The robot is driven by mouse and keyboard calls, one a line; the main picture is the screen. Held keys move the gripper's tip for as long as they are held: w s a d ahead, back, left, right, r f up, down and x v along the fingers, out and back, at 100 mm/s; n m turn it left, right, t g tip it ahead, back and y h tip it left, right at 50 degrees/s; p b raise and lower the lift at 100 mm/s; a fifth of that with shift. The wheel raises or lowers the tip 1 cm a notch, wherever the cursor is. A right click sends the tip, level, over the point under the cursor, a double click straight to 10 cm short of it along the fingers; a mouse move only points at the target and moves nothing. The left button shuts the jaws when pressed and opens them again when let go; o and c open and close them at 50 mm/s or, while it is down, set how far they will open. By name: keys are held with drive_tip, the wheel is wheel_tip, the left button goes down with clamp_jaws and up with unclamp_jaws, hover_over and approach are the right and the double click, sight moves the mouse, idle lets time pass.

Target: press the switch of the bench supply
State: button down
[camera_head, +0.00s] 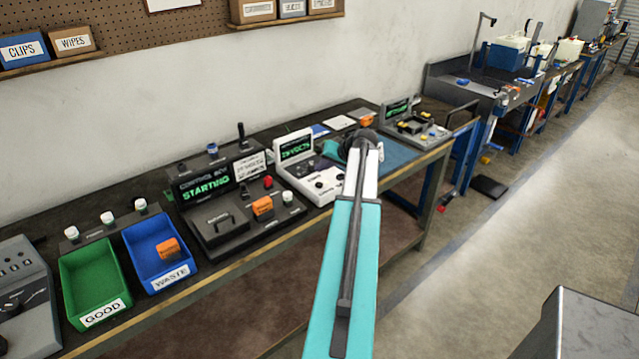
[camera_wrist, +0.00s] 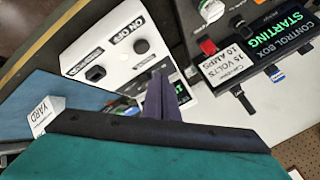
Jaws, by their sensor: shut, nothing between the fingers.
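The bench supply is the white unit (camera_head: 296,146) with a lit green display on the bench in the head view, partly behind my arm. In the wrist view its white panel (camera_wrist: 112,88) fills the upper middle. A black knob (camera_wrist: 95,73) is on the same panel. My gripper (camera_wrist: 160,80) is shut and empty, its fingertips over the panel below the round control. I cannot tell whether they touch it. The head view does not show the fingertips clearly.
The control box (camera_head: 215,195), reading STARTING, stands left of the supply, with levers and buttons. A blue WASTE bin (camera_head: 140,240) and green GOOD bin (camera_head: 85,265) are farther left. A blue mat (camera_head: 398,153) and a grey fixture (camera_head: 420,128) lie to the right.

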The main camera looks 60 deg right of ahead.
drive_tip(key=shift+r+p, duration=0.3)
drive_tip(key=shift+r, duration=0.75)
drive_tip(key=shift+s, duration=0.15)
